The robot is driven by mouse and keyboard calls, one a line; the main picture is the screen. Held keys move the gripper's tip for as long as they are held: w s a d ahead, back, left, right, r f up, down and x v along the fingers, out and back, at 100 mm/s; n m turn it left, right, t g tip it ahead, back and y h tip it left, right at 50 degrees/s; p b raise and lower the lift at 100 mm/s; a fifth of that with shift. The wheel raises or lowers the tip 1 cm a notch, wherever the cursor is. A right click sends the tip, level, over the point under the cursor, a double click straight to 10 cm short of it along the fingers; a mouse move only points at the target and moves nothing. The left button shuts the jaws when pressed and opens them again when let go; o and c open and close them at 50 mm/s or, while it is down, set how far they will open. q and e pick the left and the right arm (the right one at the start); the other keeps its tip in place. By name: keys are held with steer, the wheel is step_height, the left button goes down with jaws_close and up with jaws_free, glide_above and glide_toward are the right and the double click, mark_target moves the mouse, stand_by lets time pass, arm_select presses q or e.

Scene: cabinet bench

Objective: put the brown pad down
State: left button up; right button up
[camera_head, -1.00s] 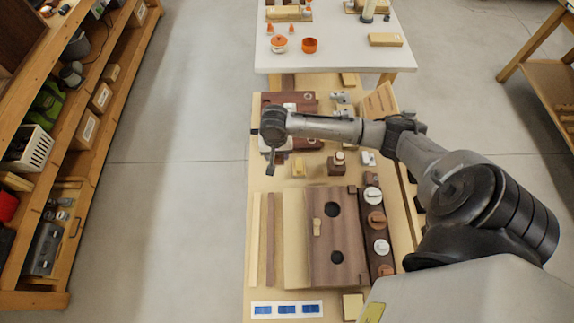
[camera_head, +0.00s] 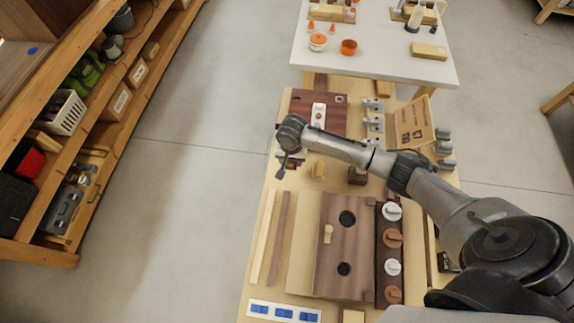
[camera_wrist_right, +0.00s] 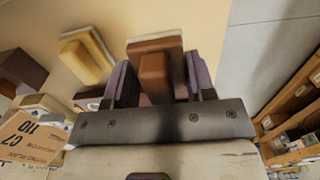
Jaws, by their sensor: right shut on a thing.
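The brown pad (camera_wrist_right: 155,50) is a flat brown plate with a block-shaped handle, seen in the right wrist view. My right gripper (camera_wrist_right: 154,80) is shut on its handle, with one dark purple finger on each side. In the head view, the same gripper (camera_head: 283,172) points down near the left edge of the wooden bench (camera_head: 262,245). The pad cannot be made out clearly there. The wrist view shows bare wood around the pad, but I cannot tell whether it touches the bench. My left gripper is not in view.
A yellow pad (camera_wrist_right: 88,55) and a dark brown block (camera_wrist_right: 20,70) stand beside the held pad. A board with round holes (camera_head: 345,215) and a dark strip with several knobs (camera_head: 392,265) lie nearer. A white table (camera_head: 375,62) stands beyond. Shelves (camera_head: 125,100) line the left.

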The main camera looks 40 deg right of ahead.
mark_target(287, 165)
steer(key=shift+w+a+f, duration=0.35)
steer(key=shift+w+f, duration=0.1)
steer(key=shift+w, duration=0.25)
steer(key=shift+f+b, duration=0.65)
steer(key=shift+f, duration=1.35)
steer(key=o, duration=0.8)
steer(key=shift+f, duration=0.15)
steer(key=shift+o, duration=0.2)
